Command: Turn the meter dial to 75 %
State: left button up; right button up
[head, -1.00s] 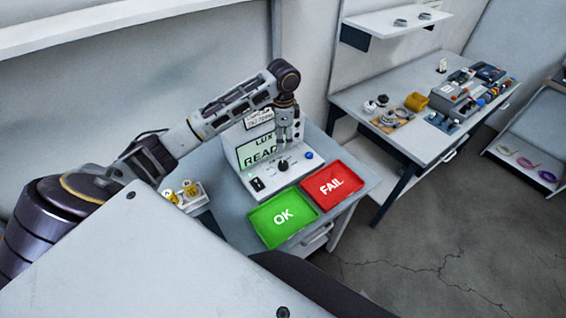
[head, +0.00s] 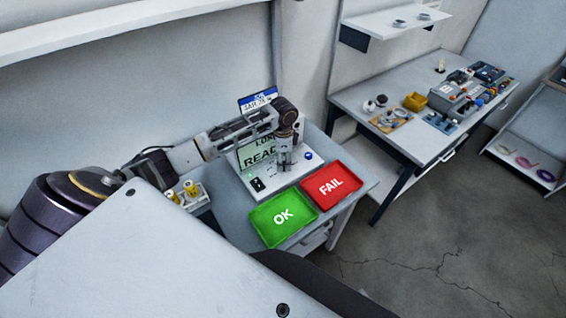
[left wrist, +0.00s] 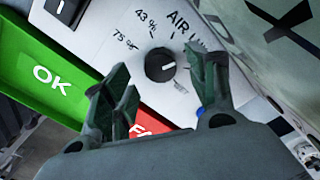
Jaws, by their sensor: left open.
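The meter (head: 262,187) is a pale box with a screen reading "LUX" and "READ", partly covered by my left arm. In the left wrist view its black dial (left wrist: 160,66) has a white pointer line, with tick marks and handwritten "43 %" and "75 %" beside it. The line points towards the right side of the picture, away from the 75 % mark. My left gripper (head: 285,163) is over the meter's panel, pointing down. In the left wrist view its open fingers (left wrist: 158,85) stand either side of the dial, apparently not touching it. My right gripper is not in view.
A green OK tray (head: 268,231) and a red FAIL tray (head: 345,178) lie in front of the meter. A blue button (head: 308,155) and a black switch (head: 257,184) are on its panel. A holder with yellow-topped items (head: 186,196) stands left. Another bench (head: 362,97) is at right.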

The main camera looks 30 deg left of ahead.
pick_arm(q)
jog(key=shift+f, duration=1.3)
jog(key=shift+c, duration=0.3)
jog(key=c, duration=1)
